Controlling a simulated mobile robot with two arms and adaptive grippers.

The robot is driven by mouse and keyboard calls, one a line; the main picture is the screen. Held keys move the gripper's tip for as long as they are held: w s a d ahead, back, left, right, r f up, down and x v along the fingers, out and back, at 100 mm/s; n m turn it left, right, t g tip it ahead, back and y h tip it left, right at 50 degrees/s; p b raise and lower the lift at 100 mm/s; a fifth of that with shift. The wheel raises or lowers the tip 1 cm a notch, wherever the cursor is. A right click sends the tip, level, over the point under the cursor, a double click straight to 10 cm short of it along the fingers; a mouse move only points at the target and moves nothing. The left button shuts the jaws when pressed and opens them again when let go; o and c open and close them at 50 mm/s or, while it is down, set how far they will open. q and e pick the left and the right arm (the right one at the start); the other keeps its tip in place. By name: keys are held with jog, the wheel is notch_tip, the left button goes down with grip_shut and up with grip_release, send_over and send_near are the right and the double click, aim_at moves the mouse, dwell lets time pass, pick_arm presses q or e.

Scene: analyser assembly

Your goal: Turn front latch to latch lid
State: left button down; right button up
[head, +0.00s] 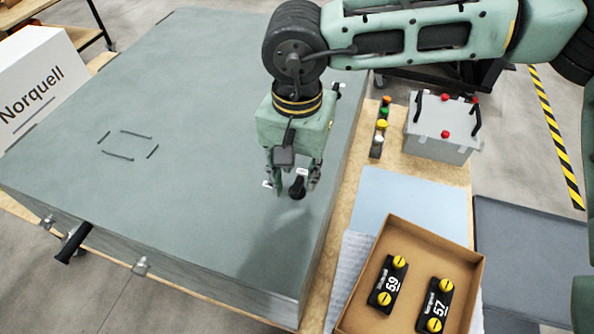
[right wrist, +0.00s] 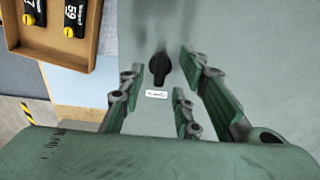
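The lid (head: 180,120) is a large grey-green flat panel, lying closed on its box. A black latch knob (head: 298,187) stands on the lid near its right edge, and it also shows in the right wrist view (right wrist: 159,68) beside a small white label (right wrist: 156,94). My right gripper (head: 291,184) points down over this knob with its fingers open and apart. In the right wrist view the knob lies ahead of the gap between the fingers, and I see no contact. Another dark knob (head: 338,87) sits farther back, partly hidden by my arm. My left gripper is not in view.
A cardboard tray (head: 362,312) with two black, yellow-knobbed modules stands at lower right. A grey box with red caps (head: 440,145) and several coloured knobs (head: 381,125) are behind it. A white Norquell box (head: 35,85) is at left. The lid's middle is clear.

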aim_at(297, 188)
jog(key=shift+w+f, duration=0.2)
jog(key=shift+f, duration=1.05)
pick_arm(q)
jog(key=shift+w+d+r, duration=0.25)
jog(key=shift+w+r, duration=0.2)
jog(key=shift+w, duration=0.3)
pick_arm(e)
grip_shut()
